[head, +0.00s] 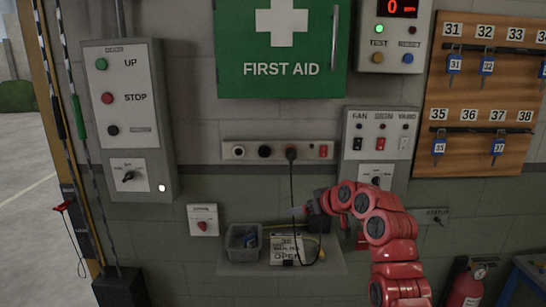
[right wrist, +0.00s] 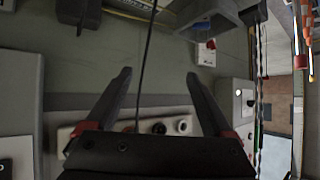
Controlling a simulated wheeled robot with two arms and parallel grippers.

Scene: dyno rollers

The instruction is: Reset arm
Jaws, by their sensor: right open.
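My right arm, red with black joints, comes up from the lower right in the head view. Its dark gripper (head: 303,211) points left in front of the wall, just above the small shelf (head: 333,266). In the right wrist view the right gripper (right wrist: 158,80) is open, its two black fingers spread wide. A thin black cable (right wrist: 146,60) shows in the gap between the fingers; I cannot tell whether it lies between them or behind. In the head view this cable (head: 292,185) hangs from the socket strip (head: 230,151). My left gripper is not in view.
A grey bin (head: 234,243) and a white sign (head: 285,250) are on the shelf. A red-button box (head: 203,219) is left of it. A switch panel (head: 377,140) is above my arm, a key board (head: 487,80) upper right, a fire extinguisher (head: 467,285) lower right.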

